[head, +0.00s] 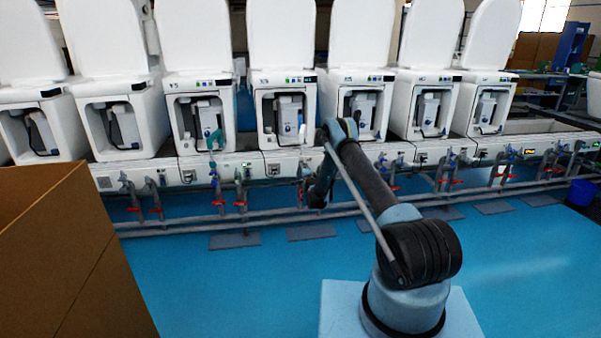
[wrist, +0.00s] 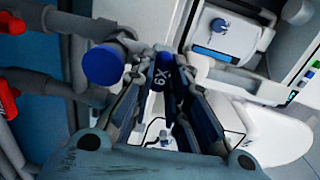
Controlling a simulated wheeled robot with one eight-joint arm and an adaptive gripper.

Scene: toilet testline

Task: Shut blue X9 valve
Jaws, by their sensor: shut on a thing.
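The fingers cover parts of the handle's sides. In the head view my arm bends down toward the pipe line in front of the toilets; the X9 handle and my fingertips are too small or hidden to make out there.
A round blue cap (wrist: 103,64) on grey pipework sits just left of my fingers, with red handles (wrist: 9,100) further left. White toilets (head: 285,110) line the back. A brown box (head: 75,265) stands at front left. The blue floor (head: 220,290) is mostly clear.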

